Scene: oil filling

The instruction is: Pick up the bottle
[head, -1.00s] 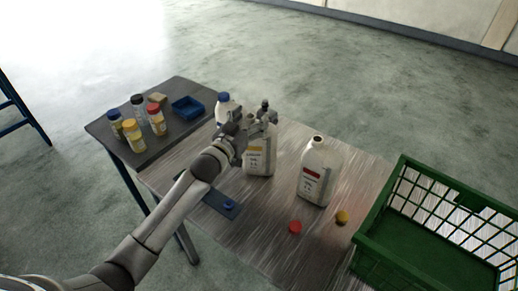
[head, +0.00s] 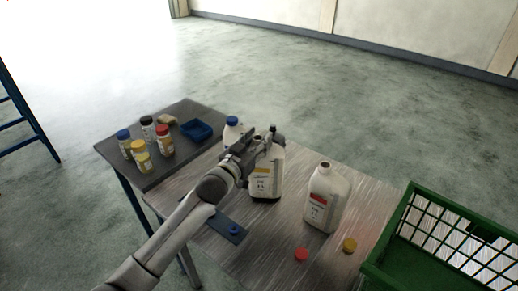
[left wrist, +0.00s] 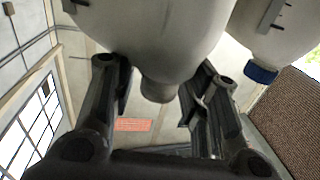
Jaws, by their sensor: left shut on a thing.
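Three white bottles stand on the table. The middle bottle (head: 266,182) has a yellow label and no cap on it. My left gripper (head: 272,142) is at its top, shut on it around the neck. In the left wrist view the bottle's neck (left wrist: 160,88) sits between the two fingers (left wrist: 158,100). A second bottle (head: 324,200) with a red label and an open neck stands to the right. A third bottle (head: 232,125) with a blue cap is partly hidden behind my gripper; it also shows in the left wrist view (left wrist: 275,35). My right gripper is not in view.
A red cap (head: 301,255) and a yellow cap (head: 349,245) lie at the front of the table. A green crate (head: 398,222) is at the right. Several small jars (head: 138,150) and a blue tray (head: 196,130) are on the dark left part. A blue cap (head: 234,229) lies on a dark mat.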

